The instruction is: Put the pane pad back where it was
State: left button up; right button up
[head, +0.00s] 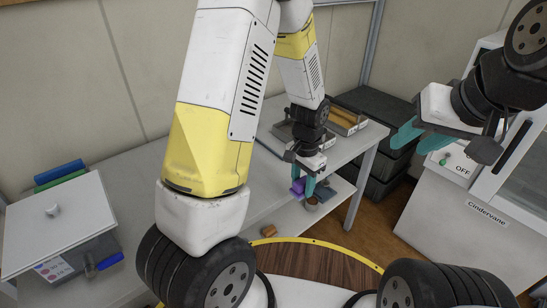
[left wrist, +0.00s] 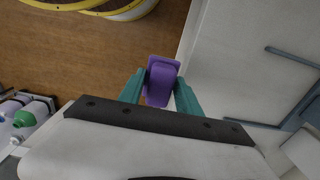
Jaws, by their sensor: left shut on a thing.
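A purple pad (left wrist: 161,80), likely the pane pad, sits between the two teal fingers of my left gripper (left wrist: 158,92) in the left wrist view. The fingers press on its sides. In the head view my left gripper (head: 306,184) points down near the front edge of the bench, with the purple pad (head: 297,187) at its fingertips. My right gripper (head: 420,140) is at the upper right, its teal fingers apart and nothing seen between them, in front of the white Cindervane machine (head: 455,235).
A grey box with a white lid (head: 55,225) stands on the bench at left, with blue and green rolls (head: 60,173) behind it. A small brown cup (head: 312,204) shows below my left gripper. Dark cases (head: 375,105) stand beyond.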

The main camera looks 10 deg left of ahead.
pick_arm(q)
send_over(273, 177)
jog(key=shift+s+d+f, duration=0.25)
jog(key=shift+d+f, duration=0.05)
jog(key=shift+f, duration=0.4)
jog(key=shift+w+a, duration=0.35)
jog(key=shift+a, duration=0.05)
jog(key=shift+s+d+f, duration=0.1)
jog(key=shift+d+f, duration=0.05)
jog(key=shift+f, duration=1.65)
jog(key=o, duration=1.2)
jog(key=shift+f, duration=0.1)
